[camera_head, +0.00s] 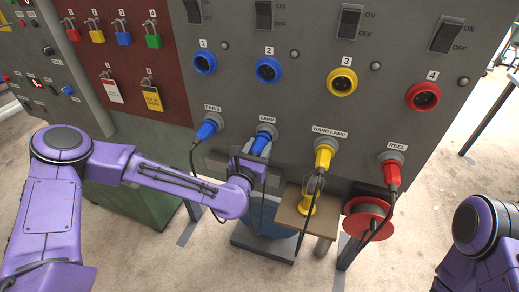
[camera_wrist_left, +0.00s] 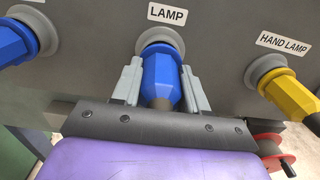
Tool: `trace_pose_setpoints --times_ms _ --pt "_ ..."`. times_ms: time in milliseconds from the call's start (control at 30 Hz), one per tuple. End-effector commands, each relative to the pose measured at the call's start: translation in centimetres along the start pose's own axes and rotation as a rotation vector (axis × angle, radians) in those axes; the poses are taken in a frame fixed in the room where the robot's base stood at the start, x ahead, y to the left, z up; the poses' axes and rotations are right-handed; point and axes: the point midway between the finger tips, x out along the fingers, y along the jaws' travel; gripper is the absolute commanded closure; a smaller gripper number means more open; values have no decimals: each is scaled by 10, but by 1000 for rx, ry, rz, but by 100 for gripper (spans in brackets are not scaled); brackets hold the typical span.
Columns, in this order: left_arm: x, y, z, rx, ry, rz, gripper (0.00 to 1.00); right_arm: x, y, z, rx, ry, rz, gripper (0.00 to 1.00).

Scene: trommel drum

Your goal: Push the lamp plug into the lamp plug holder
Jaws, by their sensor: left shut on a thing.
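The lamp plug (camera_head: 260,144) is blue and sits under the LAMP label on the grey panel. In the left wrist view the lamp plug (camera_wrist_left: 161,78) points into the round grey lamp plug holder (camera_wrist_left: 160,42), its front end at or inside the opening; how deep it sits I cannot tell. The holder also shows in the head view (camera_head: 266,130). My left gripper (camera_head: 252,158) is shut on the lamp plug, with one grey finger on each side of it in the left wrist view (camera_wrist_left: 160,85). My right arm shows at the right edge; its gripper is out of view.
A blue FAN 2 plug (camera_head: 207,130) is on the left, a yellow HAND LAMP plug (camera_head: 324,157) and a red REEL plug (camera_head: 391,175) on the right, with hanging cables. Numbered sockets and switches are above. A wooden stand (camera_head: 293,208) and red reel (camera_head: 367,219) are below.

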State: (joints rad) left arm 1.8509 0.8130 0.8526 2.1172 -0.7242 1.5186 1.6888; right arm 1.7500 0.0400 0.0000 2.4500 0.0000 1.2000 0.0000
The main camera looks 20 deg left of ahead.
Motion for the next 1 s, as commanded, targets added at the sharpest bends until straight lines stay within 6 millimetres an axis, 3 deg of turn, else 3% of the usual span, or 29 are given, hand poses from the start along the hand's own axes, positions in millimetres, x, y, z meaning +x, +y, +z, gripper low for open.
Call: trace_pose_setpoints --times_ms 600,633,700,1000 --pt "7 0 0 0 -1 0 100 2 0 1 0 0 0 100" --pt "7 0 1 0 -1 0 47 2 0 1 0 0 0 100" --pt "7 0 1 0 -1 0 27 2 0 1 0 0 0 100" --pt "5 0 0 0 1 0 27 3 0 1 0 0 0 100"
